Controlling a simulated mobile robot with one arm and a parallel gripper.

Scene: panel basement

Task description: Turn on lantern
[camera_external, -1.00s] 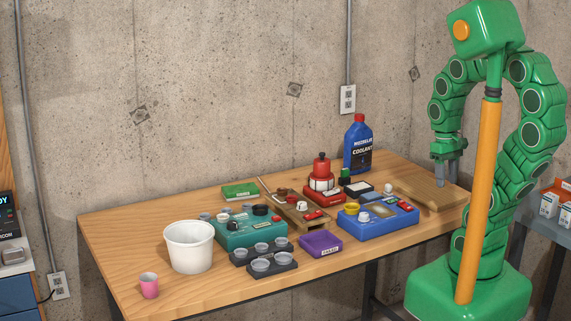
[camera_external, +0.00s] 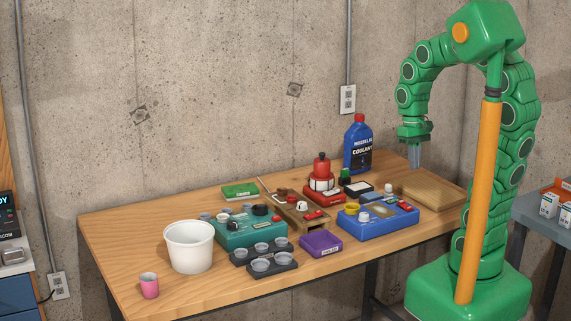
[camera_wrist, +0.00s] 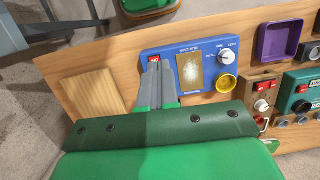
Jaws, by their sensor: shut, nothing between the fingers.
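A red, lantern-like object (camera_external: 321,166) with a pale band stands upright on a red base (camera_external: 323,195) at the back middle of the workbench. Whether it is lit cannot be told. It does not show in the wrist view. My gripper (camera_external: 416,158) is shut and empty, pointing down in the air to the right of it, above the back right of the bench. In the wrist view my gripper's grey fingers (camera_wrist: 161,66) are together and overlap the view of a blue panel box (camera_wrist: 210,60), beside its red switch (camera_wrist: 154,60).
A blue coolant bottle (camera_external: 358,147) stands behind the lantern-like object. A wooden board (camera_external: 435,190) lies at the right.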

